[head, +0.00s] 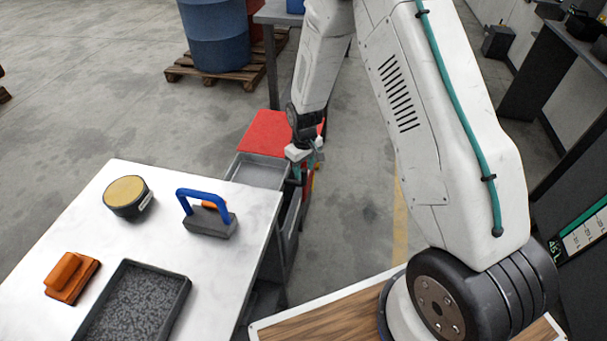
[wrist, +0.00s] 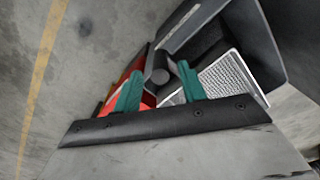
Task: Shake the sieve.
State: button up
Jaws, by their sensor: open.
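My gripper (head: 309,166) is low beyond the far right corner of the white table, beside a red-topped cart. In the wrist view its two green fingers (wrist: 158,76) are open. A dark rounded handle end (wrist: 160,68) shows between the fingers; I cannot tell whether either touches it. To its right is a pale fine mesh panel (wrist: 228,82) in a dark frame, which looks like the sieve. Part of it is hidden by the right finger and the gripper body. In the head view a grey tray-like piece (head: 258,171) lies just left of my gripper; I cannot tell if it is the sieve.
The white table (head: 165,225) bears a round yellow-topped tin (head: 128,196), a blue-handled block (head: 209,218), an orange block (head: 68,277) and a dark gravel-filled tray (head: 135,305). The red cart top (head: 267,133) is close to my gripper. Open floor (head: 365,210) lies to the right.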

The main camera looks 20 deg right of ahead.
aim_at(304, 174)
jog(key=shift+f, duration=1.7)
grip_shut()
jog(key=s+a, duration=0.3)
jog(key=s, duration=0.2)
jog(key=shift+s+a, duration=0.2)
jog(key=shift+a, duration=0.05)
grip_release()
jog(key=shift+s+a, duration=0.1)
jog(key=shift+a, duration=0.05)
